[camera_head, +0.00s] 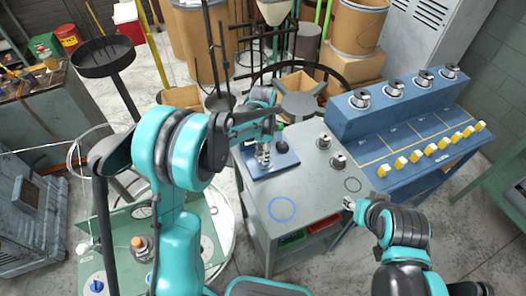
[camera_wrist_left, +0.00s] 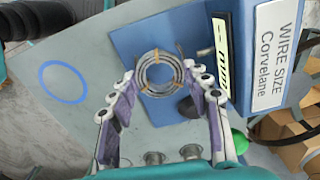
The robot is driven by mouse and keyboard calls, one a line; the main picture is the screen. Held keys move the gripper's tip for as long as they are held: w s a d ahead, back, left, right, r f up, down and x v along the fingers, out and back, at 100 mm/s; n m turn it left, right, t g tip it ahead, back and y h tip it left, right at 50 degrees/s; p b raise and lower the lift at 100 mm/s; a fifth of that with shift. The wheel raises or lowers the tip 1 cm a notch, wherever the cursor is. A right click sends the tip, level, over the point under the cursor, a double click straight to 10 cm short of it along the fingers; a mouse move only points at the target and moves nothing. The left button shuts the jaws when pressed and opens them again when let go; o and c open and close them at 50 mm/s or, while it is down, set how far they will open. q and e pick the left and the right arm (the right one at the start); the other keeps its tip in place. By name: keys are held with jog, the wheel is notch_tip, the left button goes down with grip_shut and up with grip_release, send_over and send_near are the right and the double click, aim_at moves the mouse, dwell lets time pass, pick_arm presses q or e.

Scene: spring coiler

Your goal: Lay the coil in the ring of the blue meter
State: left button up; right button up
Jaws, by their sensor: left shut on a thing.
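The coil (camera_wrist_left: 147,83) is a ring of grey wire with orange ties, in the left wrist view. My left gripper (camera_wrist_left: 159,73) is shut on it, a finger at each side, above the meter's blue base. In the head view my left gripper (camera_head: 263,153) is over the blue meter (camera_head: 287,163), and my arm hides part of it. The meter's display (camera_wrist_left: 222,50) also shows in the wrist view. A blue ring (camera_head: 271,215) is marked on the grey table beside the base; nothing lies in it. My right gripper (camera_head: 349,203) is near the table's right edge, too small to judge.
A blue bench (camera_head: 400,140) with spools and yellow blocks is at right. The table around the blue ring is clear.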

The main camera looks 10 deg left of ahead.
pick_arm(q)
jog(key=shift+f+b, duration=1.3)
jog(key=shift+f, duration=0.3)
jog(key=o, duration=1.4)
jog(key=shift+r, duration=0.1)
notch_tip(320, 180, up, 12)
jog(key=s+a+r+n+t, duration=0.2)
jog(key=s+n, duration=0.1)
jog(key=s, duration=0.3)
jog(key=s+a+r+n+t, duration=0.2)
jog(key=s+n, duration=0.1)
jog(key=s, duration=0.3)
jog(key=shift+s+a+f+n+t+b, duration=0.15)
jog(key=shift+s+a+f+n+t, duration=0.35)
jog(key=shift+s+n, duration=0.85)
jog(key=shift+s+a+f+n+t+b, duration=0.25)
jog(key=shift+s+f+n+t, duration=0.45)
jog(key=shift+s, duration=1.15)
jog(key=shift+s+a+f+n+t+b, duration=0.1)
jog(key=shift+s+a+f+n+t, duration=0.35)
jog(key=shift+s+n, duration=0.95)
jog(key=shift+s+m, duration=0.2)
jog(key=shift+m, duration=0.05)
